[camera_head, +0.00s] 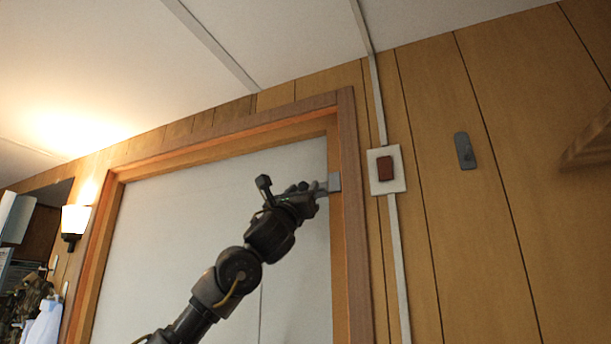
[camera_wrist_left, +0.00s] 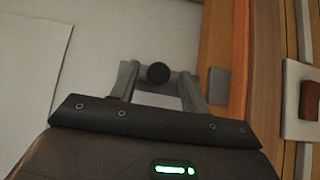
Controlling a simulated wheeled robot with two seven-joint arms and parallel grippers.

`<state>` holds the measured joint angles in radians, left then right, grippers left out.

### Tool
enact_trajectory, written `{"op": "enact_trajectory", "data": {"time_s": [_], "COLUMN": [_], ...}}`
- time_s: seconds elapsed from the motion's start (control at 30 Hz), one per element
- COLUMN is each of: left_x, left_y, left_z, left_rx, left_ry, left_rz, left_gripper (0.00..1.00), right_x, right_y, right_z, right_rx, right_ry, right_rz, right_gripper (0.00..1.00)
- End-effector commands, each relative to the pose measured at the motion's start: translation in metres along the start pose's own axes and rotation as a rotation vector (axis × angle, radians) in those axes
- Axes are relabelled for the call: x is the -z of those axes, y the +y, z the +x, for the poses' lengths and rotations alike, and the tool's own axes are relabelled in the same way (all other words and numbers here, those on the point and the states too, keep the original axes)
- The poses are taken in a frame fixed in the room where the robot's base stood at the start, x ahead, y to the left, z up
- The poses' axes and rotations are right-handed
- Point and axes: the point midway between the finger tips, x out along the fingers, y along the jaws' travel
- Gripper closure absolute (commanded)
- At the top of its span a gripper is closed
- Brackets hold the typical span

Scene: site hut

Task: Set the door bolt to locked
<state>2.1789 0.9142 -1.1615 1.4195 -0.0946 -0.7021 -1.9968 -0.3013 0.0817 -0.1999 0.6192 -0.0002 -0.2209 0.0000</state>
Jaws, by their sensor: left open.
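The white door (camera_head: 215,200) is closed in its wooden frame. The door bolt shows in the left wrist view as a black round knob (camera_wrist_left: 158,73) on a grey bar. A grey keeper plate (camera_wrist_left: 218,86) sits to its right at the frame; it also shows in the head view (camera_head: 334,182). My left gripper (camera_head: 317,188) is at the door's upper right edge, by the keeper. It is open, with its fingers on either side of the knob. I cannot tell whether they touch it. In the head view my gripper hides the knob.
A white switch plate with a red rocker (camera_head: 385,169) is on the wood wall right of the frame. A grey wall fitting (camera_head: 464,151) is farther right. A lit wall lamp (camera_head: 75,221) is at the left. A wooden ledge (camera_head: 590,142) juts out at the right edge.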

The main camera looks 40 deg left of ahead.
Motion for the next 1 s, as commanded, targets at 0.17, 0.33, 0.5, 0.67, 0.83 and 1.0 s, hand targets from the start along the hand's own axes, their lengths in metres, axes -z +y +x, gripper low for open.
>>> {"op": "enact_trajectory", "data": {"time_s": [0.17, 0.33, 0.5, 0.67, 0.83, 1.0], "left_x": [-0.003, -0.001, 0.000, 0.000, 0.000, 0.000], "left_y": [0.001, 0.001, 0.001, 0.001, 0.001, 0.001], "left_z": [0.025, 0.032, 0.032, 0.032, 0.032, 0.032], "left_rx": [-0.002, -0.002, -0.002, -0.002, -0.002, -0.002], "left_ry": [0.001, -0.001, -0.001, -0.001, -0.001, -0.001], "left_rz": [0.001, 0.001, 0.001, 0.001, 0.001, 0.001], "left_gripper": [0.54, 0.54, 0.54, 0.63, 0.85, 1.00], "right_x": [0.008, 0.007, 0.005, 0.005, 0.004, 0.004], "right_y": [0.001, 0.000, -0.002, -0.002, -0.002, -0.002], "right_z": [-0.018, -0.021, -0.020, -0.020, -0.020, -0.020], "right_rx": [-0.001, 0.001, 0.002, 0.003, 0.003, 0.003], "right_ry": [0.010, 0.008, 0.005, 0.005, 0.004, 0.003], "right_rz": [0.000, 0.000, 0.001, 0.001, 0.001, 0.001], "right_gripper": [0.57, 0.57, 0.57, 0.57, 0.57, 0.57]}}
